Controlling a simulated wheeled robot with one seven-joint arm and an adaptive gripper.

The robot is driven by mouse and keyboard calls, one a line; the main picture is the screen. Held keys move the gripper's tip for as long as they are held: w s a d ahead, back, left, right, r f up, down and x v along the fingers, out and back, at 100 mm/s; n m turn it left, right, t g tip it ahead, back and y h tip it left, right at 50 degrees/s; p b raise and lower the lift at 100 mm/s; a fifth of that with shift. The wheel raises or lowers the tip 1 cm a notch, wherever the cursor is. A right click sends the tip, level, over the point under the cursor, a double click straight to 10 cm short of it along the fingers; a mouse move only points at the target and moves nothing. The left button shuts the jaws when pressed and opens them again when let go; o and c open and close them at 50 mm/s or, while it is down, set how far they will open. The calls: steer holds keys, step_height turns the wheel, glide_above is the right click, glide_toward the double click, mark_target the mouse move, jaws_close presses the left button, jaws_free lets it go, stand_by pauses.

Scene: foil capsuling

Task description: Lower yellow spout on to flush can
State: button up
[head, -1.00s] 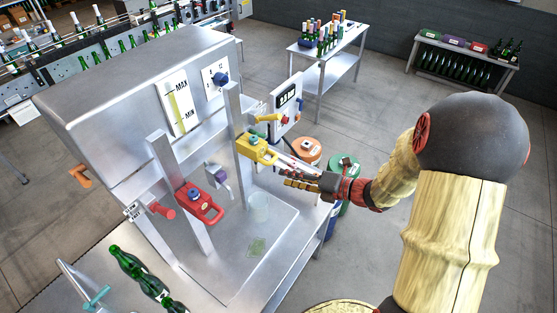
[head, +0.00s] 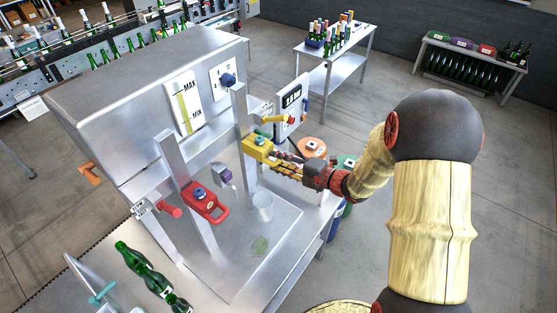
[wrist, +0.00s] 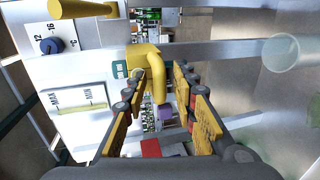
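The yellow spout (head: 258,147) is up on the right-hand post of the steel machine. In the wrist view, its bent yellow handle (wrist: 157,80) lies between the fingertips. My gripper (head: 279,157) reaches it from the right. In the wrist view, my gripper's fingers (wrist: 155,85) are spread with a gap on either side of the handle; I cannot tell whether either touches it. The flush can appears to be the clear cup (head: 263,208) on the steel tray below the spout; it also shows at the upper right of the wrist view (wrist: 290,53).
A red spout (head: 204,203) sits on the left post, with a small purple-capped spout (head: 224,175) between the posts. A yellow lever (head: 277,119) and a display panel (head: 291,102) are close above my gripper. Green bottles (head: 145,270) stand at the lower left.

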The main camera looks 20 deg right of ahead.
steer(key=shift+w+a, duration=0.1)
steer(key=shift+c, duration=0.9)
jaws_close()
